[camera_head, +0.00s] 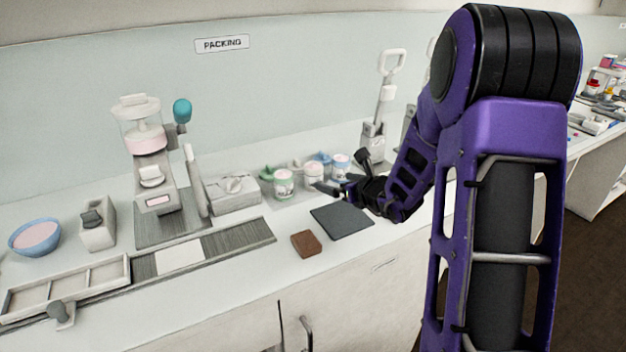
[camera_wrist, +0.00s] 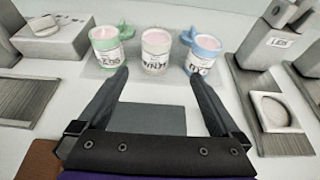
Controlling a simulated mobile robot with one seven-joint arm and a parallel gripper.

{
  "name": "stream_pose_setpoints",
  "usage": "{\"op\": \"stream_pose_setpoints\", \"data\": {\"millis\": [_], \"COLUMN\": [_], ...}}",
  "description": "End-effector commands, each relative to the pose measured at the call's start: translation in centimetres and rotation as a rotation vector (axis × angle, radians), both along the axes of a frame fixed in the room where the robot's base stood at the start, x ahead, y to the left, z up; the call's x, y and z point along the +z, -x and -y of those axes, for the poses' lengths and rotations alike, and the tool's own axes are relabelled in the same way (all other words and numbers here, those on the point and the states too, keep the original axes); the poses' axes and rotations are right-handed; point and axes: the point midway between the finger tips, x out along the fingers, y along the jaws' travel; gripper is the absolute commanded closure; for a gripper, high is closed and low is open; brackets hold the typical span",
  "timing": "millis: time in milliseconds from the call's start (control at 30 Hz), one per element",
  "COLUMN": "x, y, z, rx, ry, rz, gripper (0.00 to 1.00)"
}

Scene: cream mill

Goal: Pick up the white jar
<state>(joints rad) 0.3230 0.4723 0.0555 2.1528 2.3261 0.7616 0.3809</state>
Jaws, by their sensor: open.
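The white jar (camera_wrist: 156,52) stands upright on a pale mat, with pink contents and a dark-lettered label. It is the middle one of three jars in the wrist view. A green jar (camera_wrist: 106,45) stands left of it and a blue jar (camera_wrist: 203,55) right of it. In the head view the white jar (camera_head: 311,168) is partly hidden. My gripper (camera_wrist: 158,75) is open and empty, its fingers pointing toward the white jar, one to each side of its line. The fingertips look short of the jar. In the head view my gripper (camera_head: 342,174) is just in front of the jars.
A dark flat slab (camera_head: 342,221) lies on the counter below my gripper, with a brown block (camera_head: 306,244) left of it. A grey box (camera_head: 232,192) stands left of the jars. A dispenser (camera_wrist: 270,45) and a small scale-like dish (camera_wrist: 272,112) stand at the right.

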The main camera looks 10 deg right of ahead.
Motion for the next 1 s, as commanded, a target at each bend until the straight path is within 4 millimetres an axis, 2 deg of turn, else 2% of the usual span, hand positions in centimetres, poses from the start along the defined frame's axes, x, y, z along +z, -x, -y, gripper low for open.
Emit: {"op": "stream_pose_setpoints", "data": {"millis": [100, 300, 567, 833, 1000], "x": [-1.2, -2.4, -3.2, -4.8, -5.0], "y": [-2.4, -5.3, -6.9, -9.9, -10.4], "z": [-0.9, -1.8, -2.6, -4.1, -4.2], "rx": [0.003, 0.002, 0.003, 0.000, 0.000], "ry": [0.000, 0.000, 0.001, 0.001, 0.001], "rz": [-0.002, -0.001, -0.001, -0.001, 0.000], "gripper": [0.00, 0.00, 0.00, 0.00, 0.00]}}
